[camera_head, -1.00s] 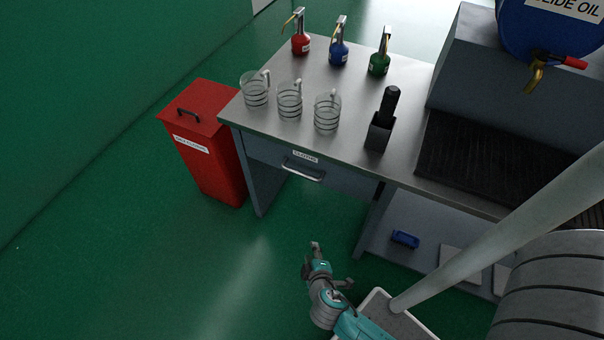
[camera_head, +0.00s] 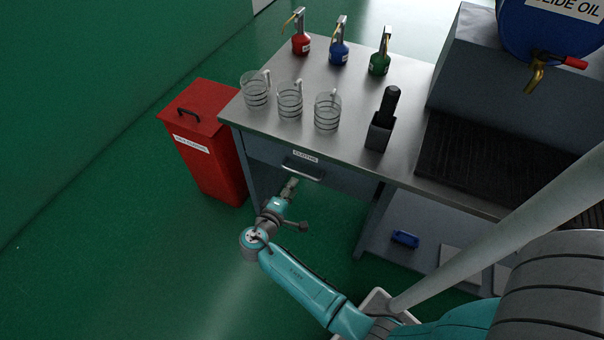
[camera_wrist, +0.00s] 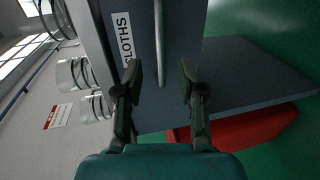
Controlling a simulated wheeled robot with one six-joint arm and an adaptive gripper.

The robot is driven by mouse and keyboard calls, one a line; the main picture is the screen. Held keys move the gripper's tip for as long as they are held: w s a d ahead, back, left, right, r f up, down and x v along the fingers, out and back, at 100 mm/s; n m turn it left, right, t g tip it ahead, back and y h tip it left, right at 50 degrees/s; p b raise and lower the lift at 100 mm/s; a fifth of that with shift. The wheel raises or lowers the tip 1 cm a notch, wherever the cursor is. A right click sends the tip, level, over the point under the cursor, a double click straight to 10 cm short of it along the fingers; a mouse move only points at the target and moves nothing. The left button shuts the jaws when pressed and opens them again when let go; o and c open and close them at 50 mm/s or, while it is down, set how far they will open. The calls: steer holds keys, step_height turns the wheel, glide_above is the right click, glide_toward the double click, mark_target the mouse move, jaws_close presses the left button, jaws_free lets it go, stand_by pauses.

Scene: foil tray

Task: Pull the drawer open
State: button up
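The drawer (camera_head: 340,178) is a blue-grey front under the metal bench top, with a CLOTHS label and a metal bar handle (camera_head: 303,169). It looks shut. In the wrist view the drawer front (camera_wrist: 181,50) fills the upper middle, and its handle (camera_wrist: 159,45) runs up the picture just beyond my fingertips. My gripper (camera_head: 291,184) is just below and in front of the handle in the head view. In the wrist view my gripper (camera_wrist: 160,80) is open, with its two fingers apart and nothing between them. I cannot tell whether they touch the handle.
A red bin (camera_head: 210,150) stands left of the bench. Glass jugs (camera_head: 290,101), pump cans (camera_head: 339,55) and a black holder (camera_head: 380,132) stand on the bench top (camera_head: 250,125). Green floor in front of the drawer is clear apart from my arm.

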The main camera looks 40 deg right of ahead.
mark_target(302, 173)
steer(key=x, duration=0.8)
jaws_close()
